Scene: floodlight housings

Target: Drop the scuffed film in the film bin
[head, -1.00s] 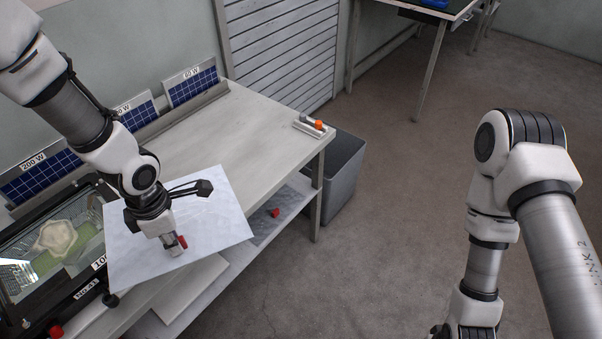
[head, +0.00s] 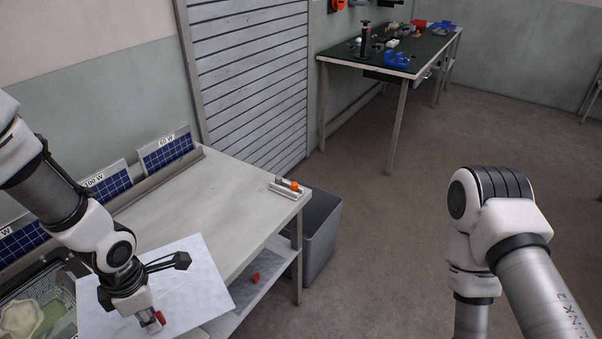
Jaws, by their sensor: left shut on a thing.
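A pale, thin film sheet (head: 200,275) is at the lower left of the head view, tilted above the front part of the bench. My left gripper (head: 153,322) is over the sheet and shut on it; its fingertips are partly hidden, with a small red part beside them. A grey open-topped bin (head: 322,238) stands on the floor at the right end of the bench, to the right of and beyond the sheet. Its inside is mostly hidden. Only links of my right arm show, and its gripper is out of view.
The bench top (head: 225,200) is mostly clear. A small holder with an orange-tipped item (head: 287,187) sits at its right corner. A red object (head: 254,279) lies on the lower shelf. Solar panels (head: 166,155) line the back. A dark-topped table (head: 385,60) stands far off. The floor between is free.

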